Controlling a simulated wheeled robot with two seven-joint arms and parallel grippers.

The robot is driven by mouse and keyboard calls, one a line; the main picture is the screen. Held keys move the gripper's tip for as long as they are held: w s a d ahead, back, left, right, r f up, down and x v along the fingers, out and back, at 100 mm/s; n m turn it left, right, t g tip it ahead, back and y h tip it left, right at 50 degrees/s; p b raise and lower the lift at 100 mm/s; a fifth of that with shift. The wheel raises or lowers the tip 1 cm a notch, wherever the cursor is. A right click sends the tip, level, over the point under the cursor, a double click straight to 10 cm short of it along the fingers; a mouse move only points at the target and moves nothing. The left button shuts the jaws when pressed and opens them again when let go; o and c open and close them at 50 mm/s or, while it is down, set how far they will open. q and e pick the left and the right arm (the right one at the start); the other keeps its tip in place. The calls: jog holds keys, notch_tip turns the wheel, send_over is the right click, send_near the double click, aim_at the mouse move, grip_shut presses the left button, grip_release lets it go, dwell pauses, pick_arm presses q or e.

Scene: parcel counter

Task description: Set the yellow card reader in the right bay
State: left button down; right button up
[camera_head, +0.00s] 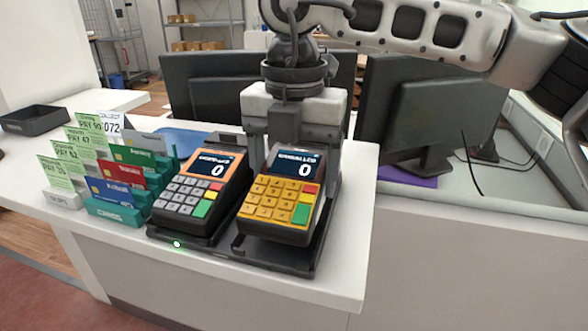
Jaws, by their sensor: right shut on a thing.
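The yellow card reader (279,205) has a yellow keypad and a dark screen showing 0. It is at the right bay (276,258) of a black two-bay stand on the white counter. I cannot tell whether it rests fully in the bay or is slightly above it. My right gripper (298,140) comes down from above and is shut on the reader's upper end. A second reader with grey keys and an orange screen frame (198,192) sits in the left bay (185,240). My left gripper is not in view.
Left of the stand are card holders with blue, red and green cards (122,172) and green price slips (62,172). A black tray (36,119) lies at the far left. Monitors (437,115) stand behind. The counter's right edge is close to the stand.

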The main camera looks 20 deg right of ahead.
pick_arm(q)
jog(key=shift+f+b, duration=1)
jog(key=shift+b, duration=0.05)
pick_arm(e)
jog(key=shift+f, duration=1.05)
jog(key=o, duration=1.3)
jog(key=shift+c, duration=0.2)
jog(key=shift+r, duration=0.85)
pick_arm(q)
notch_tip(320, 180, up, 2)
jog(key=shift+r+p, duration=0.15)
jog(key=shift+p, duration=0.9)
pick_arm(e)
notch_tip(320, 180, up, 14)
